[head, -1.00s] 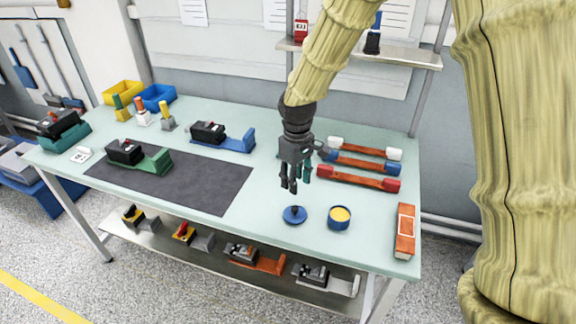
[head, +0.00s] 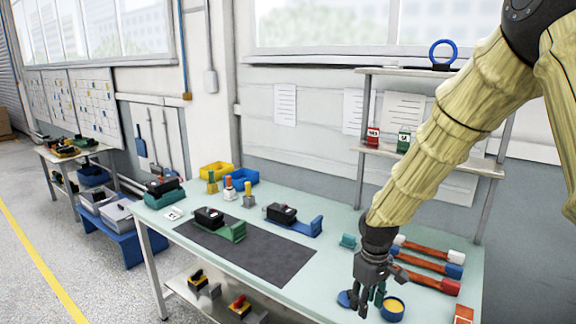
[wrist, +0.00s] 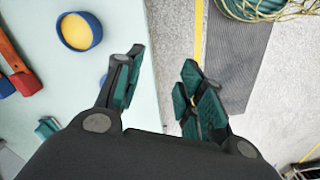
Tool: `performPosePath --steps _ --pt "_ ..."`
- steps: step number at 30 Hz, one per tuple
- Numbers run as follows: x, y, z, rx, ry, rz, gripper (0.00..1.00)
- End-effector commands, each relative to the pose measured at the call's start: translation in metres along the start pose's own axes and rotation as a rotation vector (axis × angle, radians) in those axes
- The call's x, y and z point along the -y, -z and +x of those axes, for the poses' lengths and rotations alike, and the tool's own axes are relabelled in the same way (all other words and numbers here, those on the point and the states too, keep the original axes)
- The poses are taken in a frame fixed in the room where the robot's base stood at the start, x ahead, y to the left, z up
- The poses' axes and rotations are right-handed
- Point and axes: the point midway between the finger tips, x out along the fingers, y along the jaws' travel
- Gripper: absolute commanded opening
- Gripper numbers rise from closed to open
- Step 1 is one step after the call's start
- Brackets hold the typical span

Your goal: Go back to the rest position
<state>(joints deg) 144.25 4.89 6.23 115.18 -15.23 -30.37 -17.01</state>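My gripper (head: 367,300) hangs over the front right part of the light green workbench (head: 345,218) in the head view. In the wrist view my gripper (wrist: 158,85) has its teal-padded fingers apart, with nothing between them. The blue round tin with yellow contents (head: 392,308) stands on the bench just right of my gripper, and it also shows in the wrist view (wrist: 79,31). A blue lid (head: 344,299) lies partly hidden behind my fingers.
Red-and-brown bars with coloured ends (head: 425,263) lie right of my arm. A dark mat (head: 268,262) carries a green-based breaker (head: 220,224). A shelf (head: 430,157) stands at the back.

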Motion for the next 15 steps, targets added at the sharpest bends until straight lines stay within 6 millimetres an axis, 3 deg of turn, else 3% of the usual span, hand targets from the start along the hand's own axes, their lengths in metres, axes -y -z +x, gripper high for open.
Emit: performPosePath --steps 10,15 --pt "0.021 -0.007 0.052 -0.007 0.029 0.034 0.39" --pt "0.030 -0.021 0.086 -0.012 0.046 0.073 0.39"
